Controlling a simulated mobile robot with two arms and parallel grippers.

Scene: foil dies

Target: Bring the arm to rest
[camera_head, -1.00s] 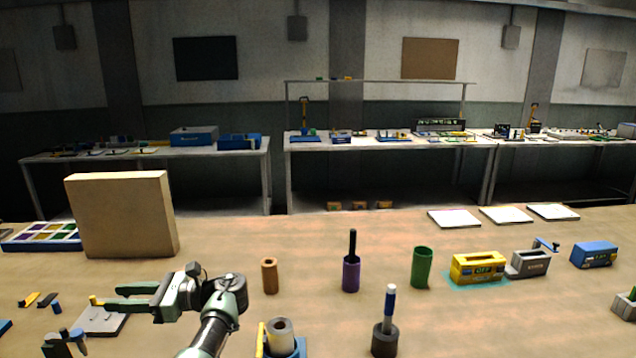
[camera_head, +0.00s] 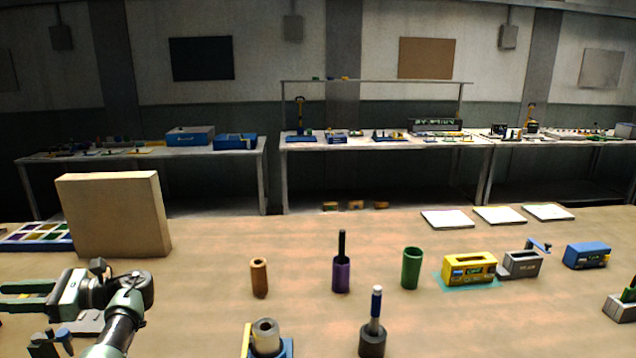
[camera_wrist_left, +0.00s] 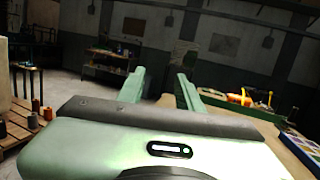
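My left gripper (camera_head: 22,296) is at the lower left of the head view, above the table and pointing left. Its two fingers are apart with nothing between them. The left wrist view also shows the two green fingers (camera_wrist_left: 158,88) spread apart and empty, facing out over the room. My left arm comes in from the bottom edge. My right gripper is not in view.
A tan block (camera_head: 112,215) stands upright behind the gripper, beside a tray with coloured compartments (camera_head: 30,246). A grey plate (camera_head: 88,324) lies partly hidden under the gripper. Brown (camera_head: 259,278), purple (camera_head: 341,274) and green (camera_head: 412,268) cylinders and a yellow box (camera_head: 469,268) stand to the right.

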